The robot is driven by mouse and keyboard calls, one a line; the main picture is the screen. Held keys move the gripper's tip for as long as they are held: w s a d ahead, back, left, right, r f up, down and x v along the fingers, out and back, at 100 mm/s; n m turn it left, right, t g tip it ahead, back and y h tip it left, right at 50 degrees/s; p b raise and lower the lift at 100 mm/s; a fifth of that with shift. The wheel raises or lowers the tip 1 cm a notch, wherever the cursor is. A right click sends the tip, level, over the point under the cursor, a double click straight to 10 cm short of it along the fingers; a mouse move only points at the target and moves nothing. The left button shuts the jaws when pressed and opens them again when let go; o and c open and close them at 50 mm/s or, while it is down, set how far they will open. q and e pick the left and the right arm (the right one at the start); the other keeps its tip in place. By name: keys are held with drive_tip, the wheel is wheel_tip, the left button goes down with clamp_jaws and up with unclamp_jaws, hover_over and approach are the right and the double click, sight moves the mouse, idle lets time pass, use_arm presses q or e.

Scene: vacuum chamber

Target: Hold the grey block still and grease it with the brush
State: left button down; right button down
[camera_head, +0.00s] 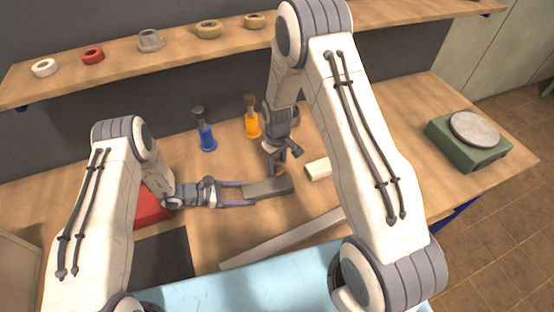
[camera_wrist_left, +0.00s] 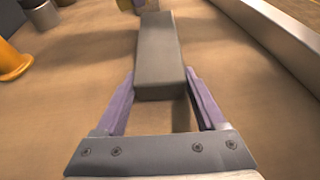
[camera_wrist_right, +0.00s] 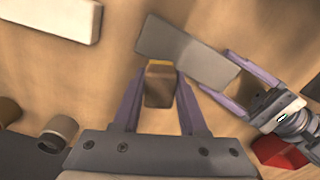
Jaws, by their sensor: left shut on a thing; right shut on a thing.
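The grey block (camera_head: 267,188) lies low over the wooden table, and my left gripper (camera_head: 243,194) is shut on its near end. In the left wrist view the block (camera_wrist_left: 160,50) extends straight away between the purple fingers (camera_wrist_left: 160,78). My right gripper (camera_head: 278,158) points down just behind the block. It is shut on the brush (camera_wrist_right: 159,88), which has a brown handle and a yellow band. In the right wrist view the brush is beside the grey block (camera_wrist_right: 185,50); its bristles are hidden, and I cannot tell whether they touch the block.
A blue bottle-like item (camera_head: 206,136) and an orange one (camera_head: 252,122) stand behind. A pale block (camera_head: 319,169) lies right of the grey block, and a long pale bar (camera_head: 280,238) in front. A green scale (camera_head: 468,145) is far right. A red box (camera_head: 150,208) is left.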

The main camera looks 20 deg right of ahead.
sight(282, 179)
wheel_tip(282, 179, down, 3)
drive_tip(key=shift+r, duration=0.15)
drive_tip(key=shift+s, duration=3)
drive_tip(key=shift+w, duration=3.05)
drive_tip(key=shift+d+f, duration=0.2)
drive_tip(key=shift+d, duration=0.25)
drive_tip(key=shift+s+d, duration=0.2)
drive_tip(key=shift+s, duration=2.65)
drive_tip(key=shift+w, duration=2.75)
drive_tip(key=shift+w+r, duration=0.15)
drive_tip(key=shift+r, duration=3.9)
